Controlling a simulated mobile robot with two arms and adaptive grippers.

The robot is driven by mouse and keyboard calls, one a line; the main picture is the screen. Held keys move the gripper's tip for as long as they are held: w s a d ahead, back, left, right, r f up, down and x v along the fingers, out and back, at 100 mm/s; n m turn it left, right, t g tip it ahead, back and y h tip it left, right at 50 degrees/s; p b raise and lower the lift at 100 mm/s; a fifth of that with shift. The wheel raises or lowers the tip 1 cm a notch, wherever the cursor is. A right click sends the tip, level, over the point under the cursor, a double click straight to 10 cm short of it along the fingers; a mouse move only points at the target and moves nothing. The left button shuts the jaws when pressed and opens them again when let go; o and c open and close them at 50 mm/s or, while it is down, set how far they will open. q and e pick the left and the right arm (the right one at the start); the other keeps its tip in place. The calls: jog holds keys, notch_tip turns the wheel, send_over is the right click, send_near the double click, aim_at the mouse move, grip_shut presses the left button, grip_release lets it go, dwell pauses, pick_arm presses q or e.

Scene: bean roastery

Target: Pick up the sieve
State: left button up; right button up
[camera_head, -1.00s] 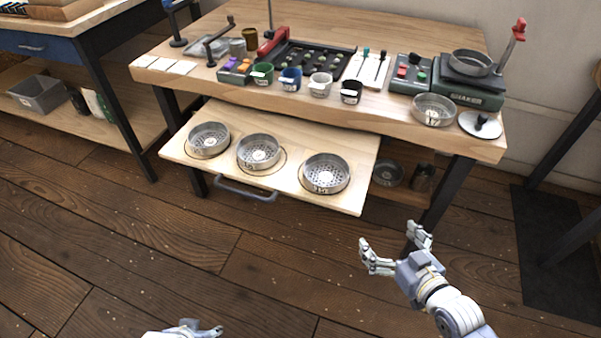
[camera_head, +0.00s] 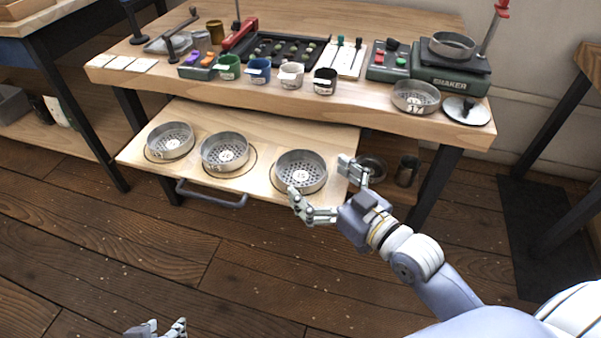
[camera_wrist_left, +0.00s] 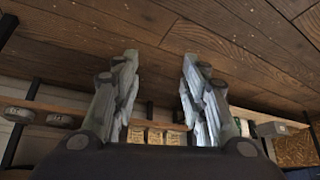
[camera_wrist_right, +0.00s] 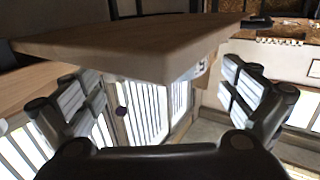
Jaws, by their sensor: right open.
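Three round metal sieves with perforated bottoms sit in ringed spots on the pulled-out wooden board: a left one (camera_head: 170,141), a middle one (camera_head: 225,153) and a right one (camera_head: 301,172). Another sieve (camera_head: 416,97) stands on the tabletop at the right. My right gripper (camera_head: 321,180) is open and empty, its fingers at the front right of the right sieve; contact cannot be told. In the right wrist view its fingers (camera_wrist_right: 165,105) are wide apart under a wooden corner. My left gripper (camera_head: 157,329) is low at the bottom edge, its fingers apart and empty (camera_wrist_left: 158,90).
The shaker (camera_head: 452,82) with a metal pan (camera_head: 452,45) stands at the back right. A round lid with a dark knob (camera_head: 467,110) lies at the table's right end. Several cups line the table front. The board has a front handle (camera_head: 212,199). Floor in front is clear.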

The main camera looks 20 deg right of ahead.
aim_at(286, 155)
jog(key=b+x, duration=0.1)
jog(key=x, duration=0.3)
jog(key=shift+w+a, duration=0.35)
jog(key=shift+w, duration=0.25)
pick_arm(q)
jog(key=w+d+r+t, duration=0.2)
jog(key=w+r+t, duration=0.1)
jog(key=w, duration=0.2)
jog(key=shift+w+h, duration=0.3)
jog(key=shift+h, duration=0.1)
pick_arm(e)
jog(key=c, duration=0.9)
